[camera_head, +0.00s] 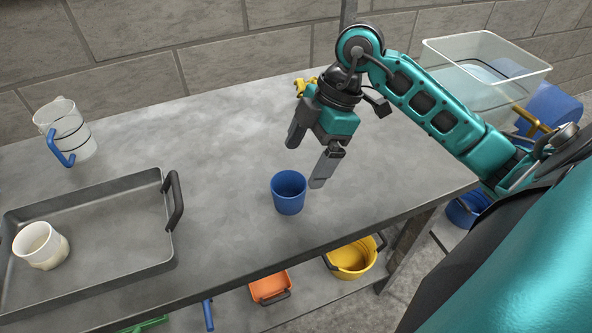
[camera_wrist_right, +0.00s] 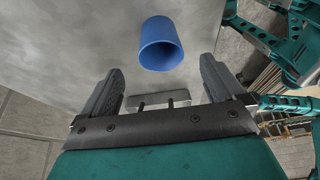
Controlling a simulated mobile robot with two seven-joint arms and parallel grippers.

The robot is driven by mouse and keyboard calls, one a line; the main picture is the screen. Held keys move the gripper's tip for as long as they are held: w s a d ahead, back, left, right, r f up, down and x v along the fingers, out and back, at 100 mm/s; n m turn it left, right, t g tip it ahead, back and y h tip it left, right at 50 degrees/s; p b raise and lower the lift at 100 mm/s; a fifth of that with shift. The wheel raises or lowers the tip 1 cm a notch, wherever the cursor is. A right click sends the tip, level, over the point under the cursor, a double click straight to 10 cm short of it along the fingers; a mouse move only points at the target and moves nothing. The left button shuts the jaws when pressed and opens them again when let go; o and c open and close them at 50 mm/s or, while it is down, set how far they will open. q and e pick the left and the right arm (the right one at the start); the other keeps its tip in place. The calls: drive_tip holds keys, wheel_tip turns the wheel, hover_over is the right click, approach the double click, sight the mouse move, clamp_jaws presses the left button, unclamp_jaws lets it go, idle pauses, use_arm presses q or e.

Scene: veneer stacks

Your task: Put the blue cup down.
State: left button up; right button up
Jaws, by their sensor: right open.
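The blue cup (camera_head: 289,193) stands upright on the grey table (camera_head: 225,130), near its front edge. My right gripper (camera_head: 306,160) is open and empty, just behind and above the cup, with its fingers apart from it. In the right wrist view the blue cup (camera_wrist_right: 160,45) is beyond the fingertips of the right gripper (camera_wrist_right: 160,80), roughly midway between their lines. Nothing is between the fingers. My left gripper does not show in either view.
A grey tray (camera_head: 115,192) with black handles holds a white cup (camera_head: 41,244) at the left. A clear jug (camera_head: 68,128) with a blue handle stands behind it. A yellow object (camera_head: 303,85) lies behind my right gripper. The table's middle is clear. Yellow (camera_head: 352,258) and orange (camera_head: 269,286) containers sit below.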

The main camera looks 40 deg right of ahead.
drive_tip(key=v, duration=0.2)
drive_tip(key=shift+d+r, duration=0.2)
drive_tip(key=shift+r, duration=0.15)
idle(0.4)
